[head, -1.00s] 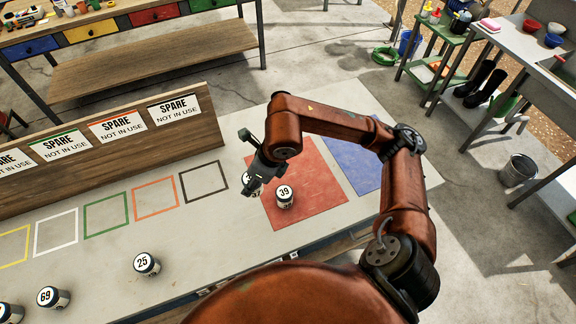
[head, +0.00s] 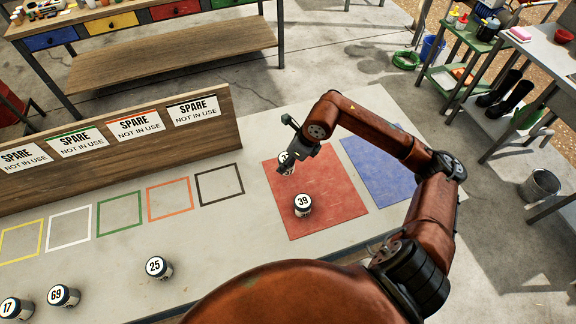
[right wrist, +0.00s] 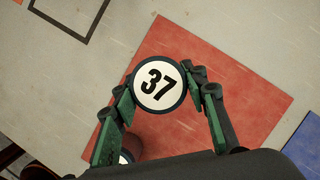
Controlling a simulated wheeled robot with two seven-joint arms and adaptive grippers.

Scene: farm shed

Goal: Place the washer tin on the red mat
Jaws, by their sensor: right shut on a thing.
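The red mat (head: 335,192) lies on the bench top. My right gripper (head: 290,152) is over its far left part, shut on a tin marked 37 (right wrist: 159,86). In the head view this held tin (head: 285,166) is partly hidden by the gripper. I cannot tell whether its base touches the mat. Another tin marked 39 (head: 303,206) stands upright on the mat, nearer to me. No label in view names the washer tin. My left gripper is out of view.
Tins marked 25 (head: 158,267), 69 (head: 63,296) and 17 (head: 14,308) stand on the bench at the left front. A blue mat (head: 385,172) lies right of the red one. Empty coloured outlines run along a board (head: 110,145) with SPARE signs.

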